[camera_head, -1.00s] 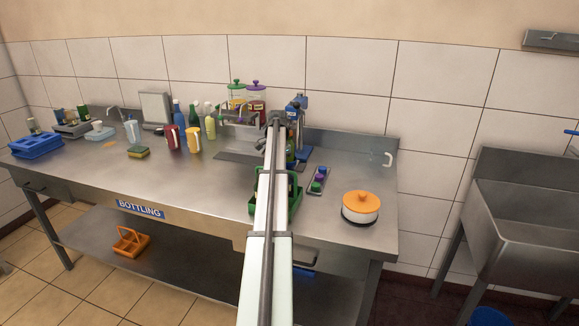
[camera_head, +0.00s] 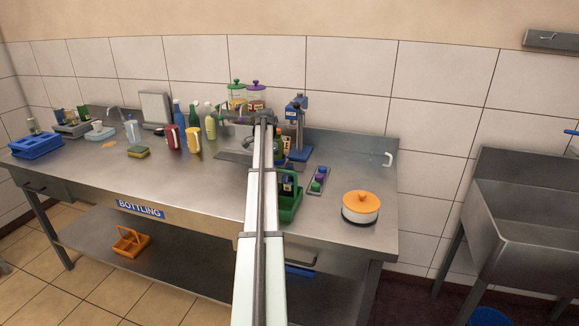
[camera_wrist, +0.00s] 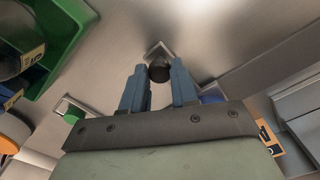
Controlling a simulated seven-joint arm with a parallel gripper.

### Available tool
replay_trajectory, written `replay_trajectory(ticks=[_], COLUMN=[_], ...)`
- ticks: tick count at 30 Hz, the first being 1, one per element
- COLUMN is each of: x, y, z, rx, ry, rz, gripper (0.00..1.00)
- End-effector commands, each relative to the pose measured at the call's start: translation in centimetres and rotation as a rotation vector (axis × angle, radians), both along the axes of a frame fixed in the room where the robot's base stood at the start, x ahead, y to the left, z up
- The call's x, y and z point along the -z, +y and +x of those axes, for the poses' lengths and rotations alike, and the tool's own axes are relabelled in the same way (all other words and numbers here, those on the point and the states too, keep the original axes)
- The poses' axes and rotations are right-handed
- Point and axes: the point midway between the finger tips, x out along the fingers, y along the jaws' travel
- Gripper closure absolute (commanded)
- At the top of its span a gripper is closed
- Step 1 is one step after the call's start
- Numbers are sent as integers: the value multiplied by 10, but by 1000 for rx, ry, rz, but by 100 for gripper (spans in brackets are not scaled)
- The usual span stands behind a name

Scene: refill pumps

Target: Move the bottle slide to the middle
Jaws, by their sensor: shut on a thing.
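My gripper (camera_wrist: 159,88) shows in the wrist view, with its two blue fingers on either side of a round black knob (camera_wrist: 159,71). It is shut on this knob, which sits at a small pale metal piece, seemingly part of the bottle slide. In the head view my arm and wrist cover the gripper and knob. A flat steel plate (camera_head: 232,157), perhaps part of the slide, shows left of my arm below the dispensers. A bottle (camera_head: 279,142) stands just right of my wrist, partly hidden.
Behind my wrist stand a green-lidded jar (camera_head: 237,92) and a purple-lidded jar (camera_head: 256,91). A blue press (camera_head: 297,122) stands right of them. A green crate (camera_head: 290,208), a button panel (camera_head: 318,180) and an orange-lidded pot (camera_head: 361,208) are nearer. The bench's front left is clear.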

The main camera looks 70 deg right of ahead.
Motion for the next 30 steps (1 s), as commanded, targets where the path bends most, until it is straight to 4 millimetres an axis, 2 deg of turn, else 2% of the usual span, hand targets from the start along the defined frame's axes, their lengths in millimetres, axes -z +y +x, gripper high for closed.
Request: replay_trajectory(ticks=[15, 25, 26, 30], x=[0, 0, 0, 0], y=[-1, 0, 0, 0], z=[34, 39, 39, 39], rx=[-1, 0, 0, 0], ry=[-1, 0, 0, 0], rz=[0, -1, -1, -1], gripper=[91, 91, 71, 57])
